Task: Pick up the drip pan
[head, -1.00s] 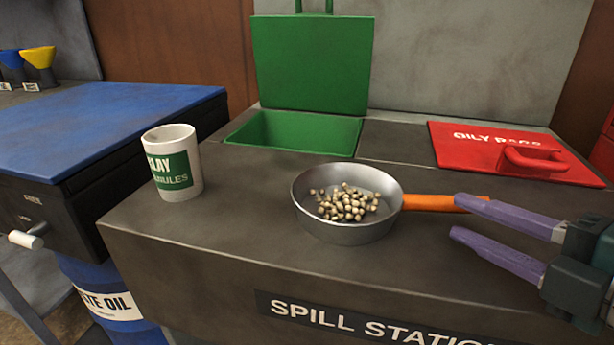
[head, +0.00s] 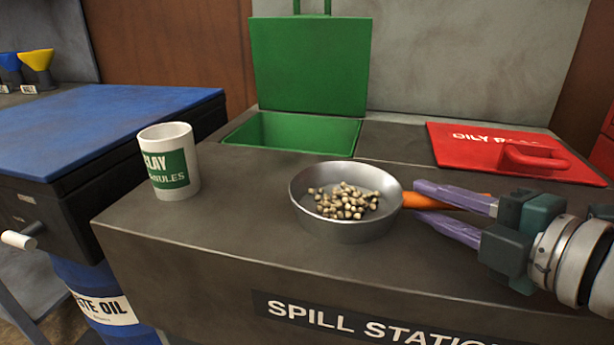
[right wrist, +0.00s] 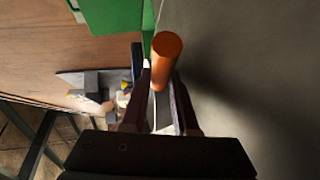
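The drip pan (head: 345,232) is a round grey metal pan with an orange handle pointing right. It sits on the spill station top in the head view and holds several pale granules (head: 345,201). My right gripper (head: 419,203) is open, with its purple fingers on either side of the handle near the pan. The handle (right wrist: 166,60) also shows between the fingers in the right wrist view, with the fingers apart. My left gripper is in neither view.
A white cup with a green label (head: 170,162) stands left of the pan. Behind are an open green bin (head: 295,133) with its lid raised and a red lid (head: 470,152) with a handle. The dark top (head: 235,215) between cup and pan is clear.

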